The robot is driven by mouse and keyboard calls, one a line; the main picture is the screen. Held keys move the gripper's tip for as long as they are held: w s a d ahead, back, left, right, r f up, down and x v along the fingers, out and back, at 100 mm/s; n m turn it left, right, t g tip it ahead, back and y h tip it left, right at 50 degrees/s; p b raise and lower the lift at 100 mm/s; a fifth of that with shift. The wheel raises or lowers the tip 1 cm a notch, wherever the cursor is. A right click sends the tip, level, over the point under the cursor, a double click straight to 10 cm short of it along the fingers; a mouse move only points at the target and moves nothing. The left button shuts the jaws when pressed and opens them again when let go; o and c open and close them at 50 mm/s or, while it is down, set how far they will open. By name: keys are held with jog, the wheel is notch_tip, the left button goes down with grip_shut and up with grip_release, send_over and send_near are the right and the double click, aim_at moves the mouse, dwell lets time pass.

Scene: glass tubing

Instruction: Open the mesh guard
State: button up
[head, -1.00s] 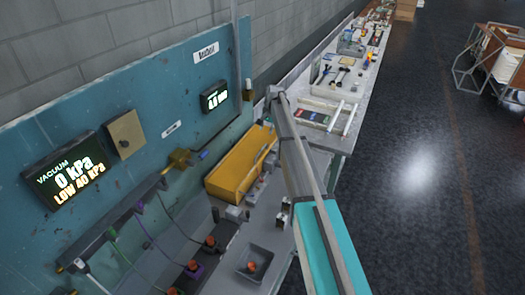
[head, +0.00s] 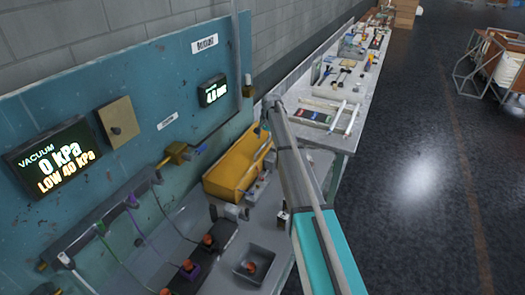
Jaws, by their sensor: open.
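A yellow box-shaped cover (head: 238,163) sits on the bench against the teal back panel. A thin grey bar runs along its right side. It may be the mesh guard, but I cannot make out any mesh, and it looks closed. My arm (head: 300,180) reaches up from the lower right and bends at its far end, just above and right of the yellow cover. Past the bend only a short dark part shows. My gripper's fingers cannot be made out; they seem hidden behind the arm.
The teal panel (head: 110,75) carries a vacuum display (head: 52,160) reading 0 kPa and a smaller display (head: 213,91). A grey tray (head: 262,264) with an orange-red knob sits on the near bench. A long bench (head: 352,72) with tools runs away behind.

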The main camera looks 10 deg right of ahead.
aim_at(262, 148)
jog(key=shift+w+a+f+b, duration=0.1)
jog(key=shift+a+f+b, duration=0.05)
jog(key=shift+f+b, duration=0.7)
jog(key=shift+w+a+f+b, duration=0.1)
jog(key=shift+f+b, duration=0.65)
jog(key=shift+f, duration=0.2)
jog(key=shift+w+a+f+b, duration=0.1)
jog(key=shift+a+f+b, duration=0.05)
jog(key=shift+f+b, duration=0.7)
grip_shut()
jog(key=shift+d, duration=0.2)
